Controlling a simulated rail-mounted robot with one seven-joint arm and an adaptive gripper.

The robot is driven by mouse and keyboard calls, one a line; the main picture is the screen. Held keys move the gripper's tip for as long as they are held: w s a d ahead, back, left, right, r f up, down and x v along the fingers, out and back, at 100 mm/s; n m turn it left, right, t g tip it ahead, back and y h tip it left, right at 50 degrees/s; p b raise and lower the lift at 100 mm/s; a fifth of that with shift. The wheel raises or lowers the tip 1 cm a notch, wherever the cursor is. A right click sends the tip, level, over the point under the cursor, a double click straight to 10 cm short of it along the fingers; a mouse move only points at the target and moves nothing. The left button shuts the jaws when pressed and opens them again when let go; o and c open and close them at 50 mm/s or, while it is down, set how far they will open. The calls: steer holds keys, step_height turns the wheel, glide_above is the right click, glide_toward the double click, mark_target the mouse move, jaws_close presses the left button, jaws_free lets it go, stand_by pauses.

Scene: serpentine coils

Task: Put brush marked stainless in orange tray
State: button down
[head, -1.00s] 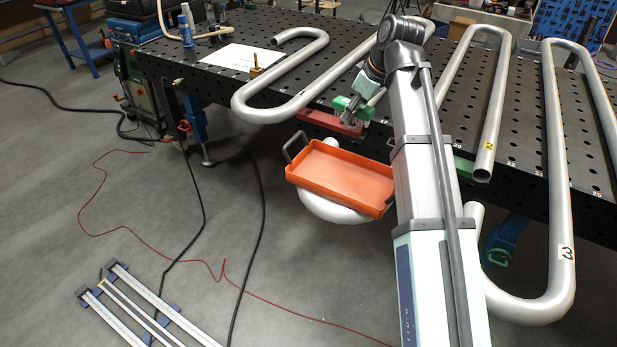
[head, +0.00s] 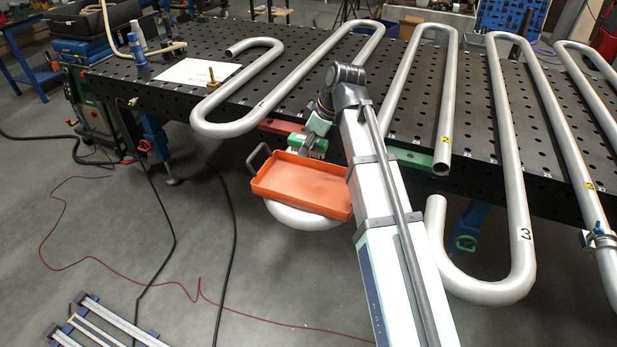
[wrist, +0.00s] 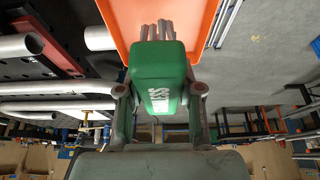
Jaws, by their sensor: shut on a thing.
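My gripper (wrist: 160,92) is shut on a green block-shaped brush (wrist: 158,75) with white "SS" lettering on its face and several pale rods at its far end. In the head view the green brush (head: 309,145) is held off the front edge of the table, at the back edge of the orange tray. The orange tray (head: 298,180) is shallow, looks empty and has dark handles. Its wall (wrist: 210,20) also shows beyond the brush in the wrist view. Whether brush and tray touch is hard to tell.
A red block (head: 280,127) sits at the front edge of the black perforated table (head: 215,45). Serpentine steel pipes (head: 515,160) lie across the table, and some hang past its edge. A white sheet (head: 200,72) lies at the left. Cables run over the floor.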

mark_target(305, 187)
step_height(305, 187, down, 12)
steer(key=p, duration=0.2)
steer(key=shift+p, duration=0.35)
steer(key=shift+f, duration=0.2)
steer(key=shift+f+b, duration=0.35)
steer(key=shift+f, duration=0.15)
steer(key=shift+f, duration=0.1)
steer(key=c, duration=0.7)
jaws_free()
steer(key=shift+c, duration=0.2)
